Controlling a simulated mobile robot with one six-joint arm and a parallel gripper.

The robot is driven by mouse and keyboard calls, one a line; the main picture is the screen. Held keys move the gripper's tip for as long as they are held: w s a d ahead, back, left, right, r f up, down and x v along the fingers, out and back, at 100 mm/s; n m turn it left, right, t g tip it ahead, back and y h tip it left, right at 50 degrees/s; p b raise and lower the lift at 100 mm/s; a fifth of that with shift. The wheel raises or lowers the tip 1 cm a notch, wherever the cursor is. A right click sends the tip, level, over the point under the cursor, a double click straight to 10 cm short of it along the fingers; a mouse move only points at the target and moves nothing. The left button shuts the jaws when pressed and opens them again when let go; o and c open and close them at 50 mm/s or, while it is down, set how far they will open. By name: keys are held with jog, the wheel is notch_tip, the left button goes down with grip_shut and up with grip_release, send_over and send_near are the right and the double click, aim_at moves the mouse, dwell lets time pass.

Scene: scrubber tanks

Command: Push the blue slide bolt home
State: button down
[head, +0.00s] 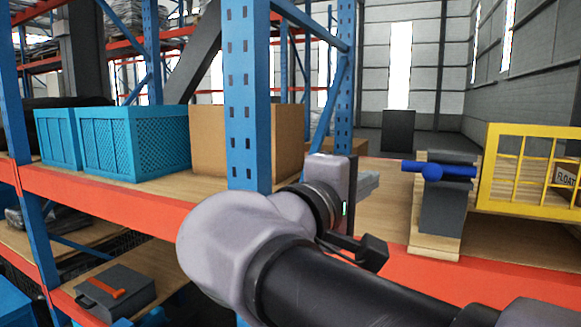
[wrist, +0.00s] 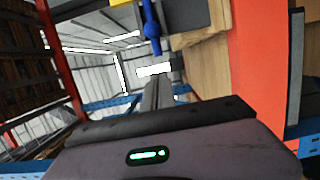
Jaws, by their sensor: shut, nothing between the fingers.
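The blue slide bolt (head: 450,171) lies crosswise on a dark block (head: 441,208) mounted on a pale wooden board. The bolt also shows at the top of the wrist view (wrist: 151,28). My gripper (head: 372,182) is shut and empty, to the left of the bolt with a gap between them in the head view. In the wrist view its closed fingers (wrist: 158,88) point toward the bolt. The far end of the bolt is not clear.
A yellow mesh gate (head: 530,128) with a FLOAT label stands right of the block. A blue rack upright (head: 247,95) rises left of my gripper. A cardboard box (head: 220,140) and blue crates (head: 135,140) sit on the shelf. An orange beam (head: 480,282) edges the shelf.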

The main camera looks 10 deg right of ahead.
aim_at(417, 169)
jog(key=w+d+p, duration=0.1)
jog(key=d, duration=0.2)
jog(key=w+d, duration=0.1)
jog(key=d, duration=0.1)
jog(key=w+d+p, duration=0.1)
jog(key=d, duration=0.2)
jog(key=shift+w+d+r+p, duration=0.1)
jog(key=shift+d+p, duration=0.2)
jog(key=shift+d, duration=0.05)
jog(key=shift+s+d, duration=0.2)
jog(key=shift+s, duration=0.1)
jog(key=shift+w, duration=0.2)
jog(key=s+d+b, duration=0.1)
jog(key=d+b, duration=0.1)
jog(key=s+d+b, duration=0.2)
jog(key=shift+s+d, duration=0.15)
jog(key=shift+d, duration=0.05)
jog(key=shift+w+a, duration=0.15)
jog(key=shift+w, duration=0.05)
